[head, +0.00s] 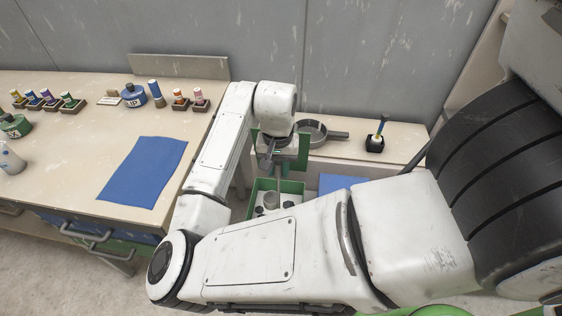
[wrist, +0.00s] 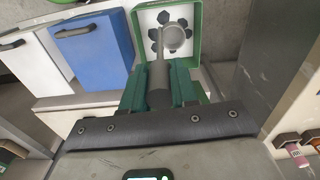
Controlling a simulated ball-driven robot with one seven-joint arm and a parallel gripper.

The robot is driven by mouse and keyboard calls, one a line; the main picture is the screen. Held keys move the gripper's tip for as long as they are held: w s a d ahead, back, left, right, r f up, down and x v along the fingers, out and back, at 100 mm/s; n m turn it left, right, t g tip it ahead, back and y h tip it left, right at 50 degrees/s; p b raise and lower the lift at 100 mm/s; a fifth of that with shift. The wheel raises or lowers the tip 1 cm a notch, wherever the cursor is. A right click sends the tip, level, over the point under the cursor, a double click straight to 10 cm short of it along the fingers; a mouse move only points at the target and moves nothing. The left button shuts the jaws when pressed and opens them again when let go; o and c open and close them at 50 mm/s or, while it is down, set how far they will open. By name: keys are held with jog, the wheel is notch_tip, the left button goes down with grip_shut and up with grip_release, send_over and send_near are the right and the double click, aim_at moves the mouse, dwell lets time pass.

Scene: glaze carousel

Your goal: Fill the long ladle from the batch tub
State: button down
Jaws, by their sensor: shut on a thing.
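My gripper (head: 280,152) is shut on the handle of the long grey ladle (wrist: 157,65), between its green fingers in the wrist view (wrist: 159,85). The ladle hangs down from the gripper, and its round cup (head: 271,201) is at the green batch tub (head: 251,201). In the wrist view the cup's open mouth (wrist: 175,38) shows over the tub's pale inside, with several dark patches around it. The tub's green rim (wrist: 197,30) shows there too. I cannot tell how deep the cup sits or whether it holds anything.
A grey round pan (head: 312,132) and a blue-handled tool in a black holder (head: 375,141) stand on the back bench. The left table has a blue mat (head: 145,171), a blue jar (head: 134,95), a green jar (head: 14,125) and several small colour bottles.

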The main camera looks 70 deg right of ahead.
jog(key=shift+s+d+r, duration=0.15)
jog(key=shift+s, duration=0.2)
jog(key=shift+f, duration=0.2)
notch_tip(320, 180, down, 21)
jog(key=b, duration=1.4)
jog(key=shift+b, duration=0.3)
jog(key=shift+r, duration=0.15)
notch_tip(320, 180, up, 20)
jog(key=p, duration=1.8)
dwell(0.7)
